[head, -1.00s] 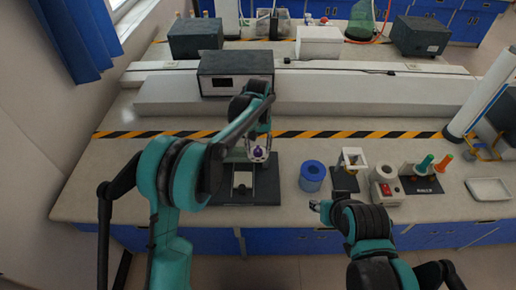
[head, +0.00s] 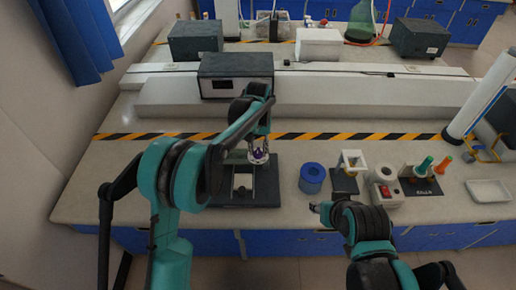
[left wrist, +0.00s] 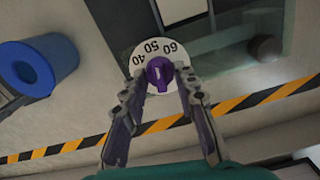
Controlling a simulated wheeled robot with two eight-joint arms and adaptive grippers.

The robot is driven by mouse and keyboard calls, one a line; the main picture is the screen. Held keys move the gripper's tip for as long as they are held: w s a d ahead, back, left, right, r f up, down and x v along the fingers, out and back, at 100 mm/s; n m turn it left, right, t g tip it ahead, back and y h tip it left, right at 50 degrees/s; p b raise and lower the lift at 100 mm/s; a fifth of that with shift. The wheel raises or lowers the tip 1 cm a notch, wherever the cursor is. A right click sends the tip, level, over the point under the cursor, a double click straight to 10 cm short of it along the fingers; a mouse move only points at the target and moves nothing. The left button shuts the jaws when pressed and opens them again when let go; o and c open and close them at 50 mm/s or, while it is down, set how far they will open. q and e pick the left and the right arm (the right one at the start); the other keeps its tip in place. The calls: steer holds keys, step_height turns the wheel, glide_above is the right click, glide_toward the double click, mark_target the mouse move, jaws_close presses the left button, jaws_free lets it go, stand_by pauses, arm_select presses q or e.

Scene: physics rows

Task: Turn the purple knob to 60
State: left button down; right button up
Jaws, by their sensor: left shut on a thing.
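The purple knob (left wrist: 158,72) sits on a white dial (left wrist: 145,49) marked 40, 50 and 60 in the left wrist view. My left gripper (left wrist: 163,80) is shut on the knob, with one finger on each side of it. A pale mark shows on the purple part, but I cannot tell which number it indicates. In the head view the knob (head: 257,153) is small and partly hidden by my left gripper (head: 258,158), above a dark stand (head: 262,188). My right gripper (head: 316,208) is near the table's front edge, apart from everything, its jaws too small to read.
A blue cylinder (head: 312,178) stands right of the dark stand. A white frame on a dark base (head: 345,182), a device with a red switch (head: 386,192) and a white tray (head: 489,190) are further right. A grey box (head: 236,75) stands behind. The table left of the stand is clear.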

mark_target(258, 150)
arm_select(q)
steer(key=m+p, duration=0.1)
steer(key=m, duration=0.3)
steer(key=shift+m, duration=1.6)
steer(key=c, duration=1.2)
jaws_free()
steer(key=shift+o, duration=0.2)
steer(key=shift+r, duration=0.1)
step_height(258, 150, up, 12)
